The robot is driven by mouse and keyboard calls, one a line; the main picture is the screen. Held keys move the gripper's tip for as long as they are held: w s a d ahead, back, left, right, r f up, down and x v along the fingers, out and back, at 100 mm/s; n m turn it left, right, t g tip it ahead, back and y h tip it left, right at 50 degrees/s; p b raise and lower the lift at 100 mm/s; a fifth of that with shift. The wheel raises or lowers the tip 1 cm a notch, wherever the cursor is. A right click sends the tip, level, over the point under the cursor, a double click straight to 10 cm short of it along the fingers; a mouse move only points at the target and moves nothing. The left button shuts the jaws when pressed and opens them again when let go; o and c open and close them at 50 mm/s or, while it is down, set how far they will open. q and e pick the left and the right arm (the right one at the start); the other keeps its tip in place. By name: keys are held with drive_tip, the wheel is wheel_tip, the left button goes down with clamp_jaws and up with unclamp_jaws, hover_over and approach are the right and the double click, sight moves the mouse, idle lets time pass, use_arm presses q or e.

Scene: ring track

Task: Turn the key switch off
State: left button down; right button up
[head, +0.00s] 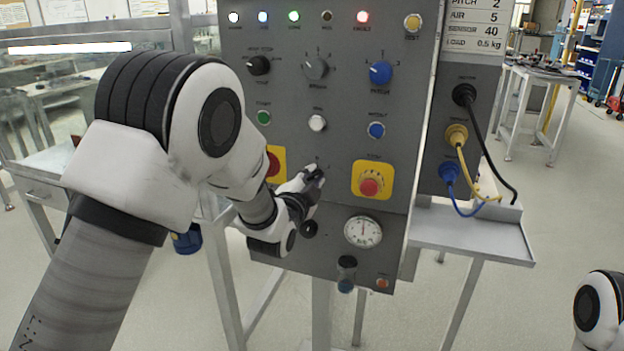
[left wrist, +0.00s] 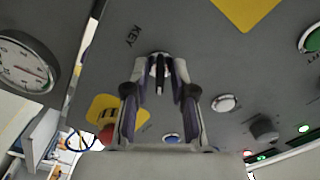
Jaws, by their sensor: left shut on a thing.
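The key switch (left wrist: 161,68) is on the grey control panel (left wrist: 235,65), beside the printed word KEY. It has a pale round collar and a dark key standing out from it. My left gripper (left wrist: 160,77) is shut on the key, one finger on each side of it in the left wrist view. In the head view my left gripper (head: 313,177) meets the panel left of the yellow-backed red button, and it hides most of the key switch. The key's exact angle against its marks cannot be told. My right gripper is out of view.
A yellow-backed red push button (head: 369,184) is close right of the key switch, and a round gauge (head: 363,232) is below right. Another red button (head: 272,164) is partly behind my left arm. Knobs, small buttons and lamps fill the panel above. Cables (head: 476,160) hang at the right.

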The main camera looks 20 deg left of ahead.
use_arm(q)
drive_tip(key=n, duration=0.5)
drive_tip(key=shift+f+n+b, duration=0.1)
drive_tip(key=shift+n+b, duration=0.25)
drive_tip(key=shift+n, duration=0.05)
drive_tip(key=n, duration=0.5)
drive_tip(key=shift+n, duration=0.3)
drive_tip(key=c, duration=1.3)
unclamp_jaws()
drive_tip(key=shift+o, duration=0.2)
drive_tip(key=s, duration=1.2)
drive_tip(key=shift+a, duration=0.15)
